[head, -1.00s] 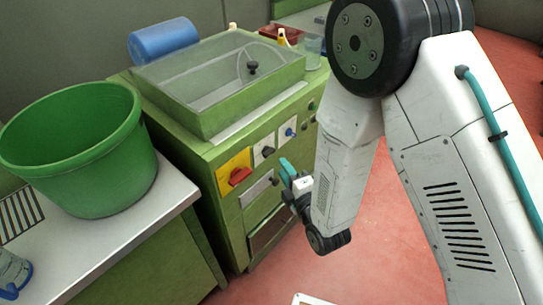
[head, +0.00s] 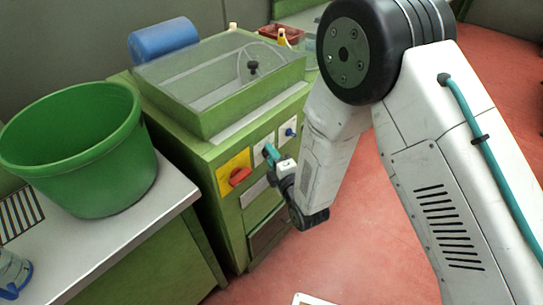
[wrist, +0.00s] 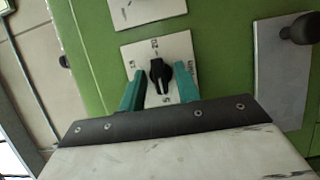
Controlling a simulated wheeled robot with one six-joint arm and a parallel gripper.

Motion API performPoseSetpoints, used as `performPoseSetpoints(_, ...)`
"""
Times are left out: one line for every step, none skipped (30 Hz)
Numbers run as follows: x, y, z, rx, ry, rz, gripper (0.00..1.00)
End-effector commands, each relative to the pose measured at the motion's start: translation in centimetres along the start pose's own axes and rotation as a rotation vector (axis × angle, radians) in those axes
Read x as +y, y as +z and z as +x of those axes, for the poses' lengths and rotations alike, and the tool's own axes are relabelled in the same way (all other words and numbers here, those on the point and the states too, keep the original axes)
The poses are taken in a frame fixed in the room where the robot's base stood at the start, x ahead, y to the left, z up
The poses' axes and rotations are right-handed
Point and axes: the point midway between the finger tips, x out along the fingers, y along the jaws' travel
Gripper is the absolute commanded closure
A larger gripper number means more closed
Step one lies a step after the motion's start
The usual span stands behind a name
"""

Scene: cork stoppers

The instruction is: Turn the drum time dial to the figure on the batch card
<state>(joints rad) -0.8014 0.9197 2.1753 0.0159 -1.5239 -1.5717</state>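The time dial's black knob (wrist: 160,76) sits on a white square plate (wrist: 148,52) in the wrist view, its pointer lengthwise up the picture. A few figures are printed around it, too small and tilted to read surely. My gripper (wrist: 160,86) has its teal fingers on either side of the knob, with gaps showing, so it is open. In the head view my gripper (head: 270,158) is at the front of the green machine (head: 222,158), covering part of the dial plate. I cannot make out a batch card.
A red rotary switch (head: 239,176) on a yellow plate is left of my gripper. A blue-knobbed control (head: 290,132) is to its right. A clear-lidded drum chamber (head: 240,75) tops the machine. A green tub (head: 85,150) stands on the bench (head: 150,225) at left.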

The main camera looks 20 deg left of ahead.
Motion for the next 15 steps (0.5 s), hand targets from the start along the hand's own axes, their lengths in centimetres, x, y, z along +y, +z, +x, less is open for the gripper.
performPoseSetpoints(0.00, 0.00, -0.01, 0.000, 0.000, 0.000, 0.82)
performPoseSetpoints(0.00, 0.00, -0.01, 0.000, 0.000, 0.000, 0.91)
performPoseSetpoints(0.00, 0.00, -0.02, 0.000, 0.000, 0.000, 0.96)
performPoseSetpoints(-0.01, 0.01, -0.02, 0.000, 0.000, 0.000, 0.96)
performPoseSetpoints(-0.01, 0.01, -0.02, 0.000, 0.000, 0.000, 0.96)
performPoseSetpoints(-0.01, 0.01, -0.03, 0.000, 0.000, 0.000, 0.96)
performPoseSetpoints(-0.01, 0.01, -0.03, 0.000, -0.001, 0.001, 0.96)
performPoseSetpoints(0.00, 0.01, -0.03, 0.000, -0.001, 0.003, 0.96)
performPoseSetpoints(0.00, 0.01, -0.03, 0.000, -0.003, 0.006, 0.96)
performPoseSetpoints(0.00, 0.01, -0.04, 0.000, -0.004, 0.009, 0.96)
performPoseSetpoints(0.01, 0.01, -0.04, 0.000, -0.006, 0.014, 0.96)
performPoseSetpoints(0.02, 0.01, -0.04, 0.000, -0.009, 0.022, 0.96)
performPoseSetpoints(0.03, 0.01, -0.04, 0.000, -0.012, 0.029, 0.96)
performPoseSetpoints(0.03, 0.01, -0.05, 0.000, -0.017, 0.039, 0.96)
performPoseSetpoints(0.03, 0.02, -0.05, 0.000, -0.023, 0.054, 0.96)
